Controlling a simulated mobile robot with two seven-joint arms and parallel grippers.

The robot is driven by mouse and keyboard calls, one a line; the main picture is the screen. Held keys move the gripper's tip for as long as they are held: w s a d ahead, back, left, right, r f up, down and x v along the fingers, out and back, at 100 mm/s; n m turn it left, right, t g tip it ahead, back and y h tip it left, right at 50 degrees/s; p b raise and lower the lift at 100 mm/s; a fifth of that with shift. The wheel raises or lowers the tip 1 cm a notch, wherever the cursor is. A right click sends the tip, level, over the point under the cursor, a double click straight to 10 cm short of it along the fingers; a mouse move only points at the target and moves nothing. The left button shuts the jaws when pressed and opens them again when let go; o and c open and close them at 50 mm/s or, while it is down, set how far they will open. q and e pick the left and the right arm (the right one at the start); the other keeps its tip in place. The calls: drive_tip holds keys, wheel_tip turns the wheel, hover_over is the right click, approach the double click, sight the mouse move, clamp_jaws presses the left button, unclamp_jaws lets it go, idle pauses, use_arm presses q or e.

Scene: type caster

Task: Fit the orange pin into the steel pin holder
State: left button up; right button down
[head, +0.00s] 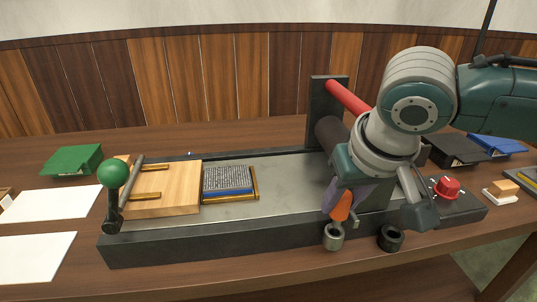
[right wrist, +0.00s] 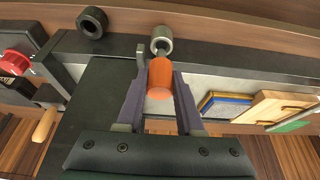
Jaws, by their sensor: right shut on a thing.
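The orange pin (head: 342,207) is held between the purple-grey fingers of my right gripper (head: 345,199), which points down at the front edge of the machine. The pin also shows in the right wrist view (right wrist: 160,82), clasped from both sides. The steel pin holder (head: 333,238) is a short light-grey cup on the machine's front side, just below the pin. In the right wrist view the holder (right wrist: 162,39) lies just beyond the pin's far end. I cannot tell whether the pin's tip touches or enters it. My left gripper is out of view.
A black holder (head: 391,239) sits to the right of the steel one. The machine bed (head: 283,180) carries a wooden block (head: 176,183) and a type block (head: 228,181). A red knob (head: 446,187) stands right of my gripper. White papers (head: 48,205) lie left.

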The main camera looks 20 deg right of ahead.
drive_tip(key=shift+f, duration=0.55)
drive_tip(key=shift+r+p, duration=1.6)
drive_tip(key=shift+p, duration=0.45)
drive_tip(key=shift+f+b, duration=0.45)
drive_tip(key=shift+f, duration=0.45)
drive_tip(key=shift+p, duration=0.35)
drive_tip(key=shift+p, duration=0.4)
